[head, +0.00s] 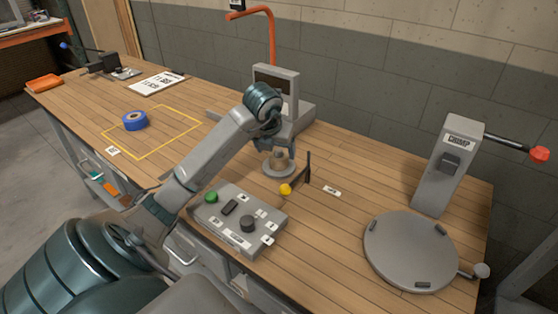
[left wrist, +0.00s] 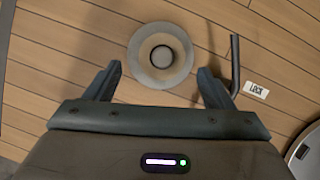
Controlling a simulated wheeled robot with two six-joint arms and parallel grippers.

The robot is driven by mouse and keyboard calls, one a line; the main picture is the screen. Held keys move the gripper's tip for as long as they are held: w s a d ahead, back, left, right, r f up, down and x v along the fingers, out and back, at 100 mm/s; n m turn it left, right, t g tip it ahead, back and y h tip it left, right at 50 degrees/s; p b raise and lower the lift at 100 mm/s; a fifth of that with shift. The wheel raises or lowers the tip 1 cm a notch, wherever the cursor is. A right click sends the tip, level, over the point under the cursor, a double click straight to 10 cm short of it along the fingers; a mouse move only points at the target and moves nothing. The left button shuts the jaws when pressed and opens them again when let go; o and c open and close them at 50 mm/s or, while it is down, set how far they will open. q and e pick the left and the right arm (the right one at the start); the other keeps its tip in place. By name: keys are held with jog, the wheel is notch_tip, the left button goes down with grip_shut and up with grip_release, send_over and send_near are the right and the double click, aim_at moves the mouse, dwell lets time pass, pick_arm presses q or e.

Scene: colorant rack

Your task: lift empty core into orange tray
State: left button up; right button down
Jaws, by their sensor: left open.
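A round grey-tan piece with a hub, which looks like the empty core (head: 279,155), sits on a small grey round base (head: 280,172) near the middle of the bench. In the left wrist view the core (left wrist: 162,56) shows from above as concentric rings. My left gripper (head: 275,148) is over it with its jaws apart. In the left wrist view the gripper's fingers (left wrist: 160,70) are spread on either side of the core, toward its near edge. I cannot tell whether they touch it. The orange tray (head: 44,83) lies at the far left end of the bench. My right gripper is not in view.
A black upright lever (head: 308,167) and yellow knob (head: 286,189) stand close beside the core. A control box (head: 240,222) is in front, a grey monitor unit (head: 276,80) behind. A blue roll (head: 134,121) lies in a yellow outline. A crimp press (head: 445,170) is right.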

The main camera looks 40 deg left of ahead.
aim_at(278, 152)
pick_arm(q)
jog(key=x, duration=0.2)
jog(key=p+x, duration=0.1)
jog(key=x, duration=0.1)
jog(key=shift+w, duration=0.35)
jog(key=shift+w+a+f, duration=0.15)
jog(key=shift+f, duration=0.3)
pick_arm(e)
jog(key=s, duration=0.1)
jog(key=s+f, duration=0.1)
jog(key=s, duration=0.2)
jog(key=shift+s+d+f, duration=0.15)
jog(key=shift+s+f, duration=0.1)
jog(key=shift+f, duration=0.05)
pick_arm(q)
jog(key=shift+c, duration=0.3)
jog(key=c, duration=1)
